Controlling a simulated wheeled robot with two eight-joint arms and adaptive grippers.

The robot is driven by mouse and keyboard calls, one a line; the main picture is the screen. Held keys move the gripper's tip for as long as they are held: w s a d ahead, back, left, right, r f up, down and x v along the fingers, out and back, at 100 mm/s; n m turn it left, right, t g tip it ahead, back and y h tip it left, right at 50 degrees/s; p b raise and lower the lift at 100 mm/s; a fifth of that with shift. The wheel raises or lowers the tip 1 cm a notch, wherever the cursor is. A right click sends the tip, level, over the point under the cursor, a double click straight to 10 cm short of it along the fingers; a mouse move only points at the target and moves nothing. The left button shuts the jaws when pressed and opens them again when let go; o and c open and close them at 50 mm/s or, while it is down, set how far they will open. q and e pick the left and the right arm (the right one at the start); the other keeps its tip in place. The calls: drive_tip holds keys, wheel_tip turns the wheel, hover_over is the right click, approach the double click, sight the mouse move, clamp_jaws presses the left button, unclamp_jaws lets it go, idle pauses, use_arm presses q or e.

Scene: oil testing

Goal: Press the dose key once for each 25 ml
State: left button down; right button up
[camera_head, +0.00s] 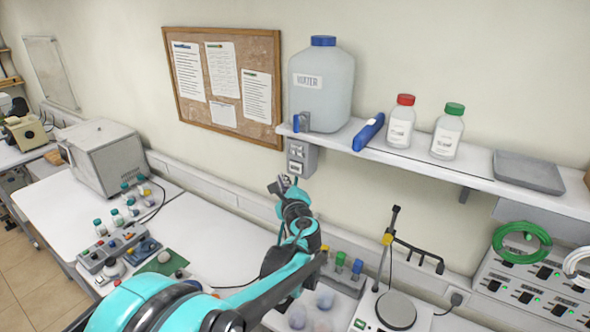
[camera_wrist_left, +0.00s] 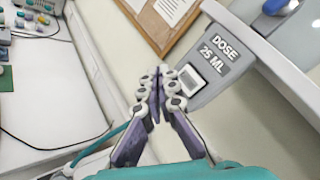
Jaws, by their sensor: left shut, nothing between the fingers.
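The dose unit (camera_head: 301,157) is a grey box on the wall under the left end of the shelf. In the left wrist view its label (camera_wrist_left: 216,54) reads "DOSE 25 ML", and a pale square dose key (camera_wrist_left: 190,78) sits beside the label. A translucent water container (camera_head: 321,85) with a blue cap stands on the shelf above. My left gripper (camera_head: 282,183) is shut and empty, just below the dose unit. In the left wrist view its fingertips (camera_wrist_left: 156,75) are together, to the left of the key. I cannot tell whether they touch it. My right gripper is not in view.
The shelf (camera_head: 380,160) holds a blue device (camera_head: 369,132), a red-capped bottle (camera_head: 400,122), a green-capped bottle (camera_head: 447,132) and a grey tray (camera_head: 530,172). A cork board (camera_head: 225,85) hangs left. A stand with a round plate (camera_head: 396,309) is on the bench below.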

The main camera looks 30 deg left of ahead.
sight(290, 167)
use_arm(q)
drive_tip(key=shift+w+d+b, duration=0.15)
drive_tip(key=shift+w+b, duration=0.15)
drive_tip(key=shift+w, duration=1.65)
drive_tip(key=shift+w, duration=0.4)
drive_tip(key=shift+w+b, duration=0.3)
drive_tip(key=shift+w, duration=0.2)
idle(0.6)
drive_tip(key=shift+s, duration=0.95)
drive_tip(key=shift+s, duration=0.1)
drive_tip(key=shift+s+a, duration=0.2)
drive_tip(key=shift+s, duration=2.2)
